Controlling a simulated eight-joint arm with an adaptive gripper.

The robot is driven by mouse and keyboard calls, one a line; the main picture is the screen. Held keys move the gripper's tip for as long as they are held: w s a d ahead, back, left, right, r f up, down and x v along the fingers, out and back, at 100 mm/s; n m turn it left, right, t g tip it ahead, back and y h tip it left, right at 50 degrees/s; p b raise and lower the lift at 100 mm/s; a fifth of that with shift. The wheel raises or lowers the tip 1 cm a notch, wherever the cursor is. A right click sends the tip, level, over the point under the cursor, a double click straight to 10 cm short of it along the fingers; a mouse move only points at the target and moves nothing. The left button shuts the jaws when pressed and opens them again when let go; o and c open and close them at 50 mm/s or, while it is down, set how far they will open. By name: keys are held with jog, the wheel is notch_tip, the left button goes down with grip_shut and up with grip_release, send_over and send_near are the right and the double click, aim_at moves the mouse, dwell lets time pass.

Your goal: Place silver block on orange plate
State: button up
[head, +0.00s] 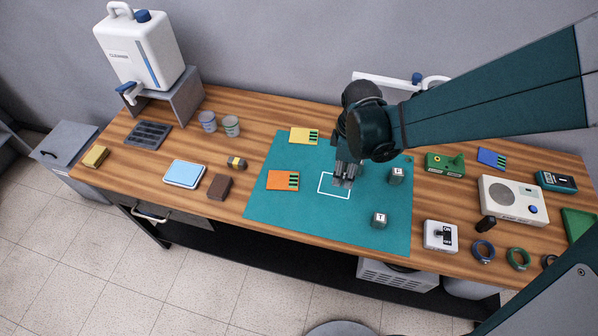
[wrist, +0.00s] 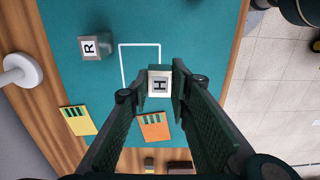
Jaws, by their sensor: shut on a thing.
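My gripper (head: 345,172) is over the teal mat, at the white outlined square. In the wrist view its fingers (wrist: 156,90) are shut on a silver block (wrist: 159,84) with an H on its light face. The orange plate (head: 283,180) lies on the mat left of my gripper, flat, with a dark green striped end; it also shows beyond the fingers in the wrist view (wrist: 154,127). Two other silver blocks stand on the mat, one right of my gripper (head: 396,176) and one nearer the front (head: 380,220). I cannot tell whether the held block touches the mat.
A yellow plate (head: 302,136) lies at the mat's back left. A switch box (head: 440,235) is at the right. The front left of the mat (head: 290,222) is clear.

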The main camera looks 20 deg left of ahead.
jog(key=w+a+p, duration=0.1)
jog(key=a+p, duration=0.1)
jog(key=a, duration=1.8)
jog(key=shift+w+a+r, duration=0.15)
jog(key=shift+w+r, duration=0.1)
jog(key=shift+r, duration=0.15)
send_over(283, 180)
jog(key=shift+f, duration=2.95)
jog(key=shift+f, duration=2.05)
jog(key=shift+f, duration=0.25)
jog(key=o, duration=0.9)
jog(key=shift+r, duration=0.1)
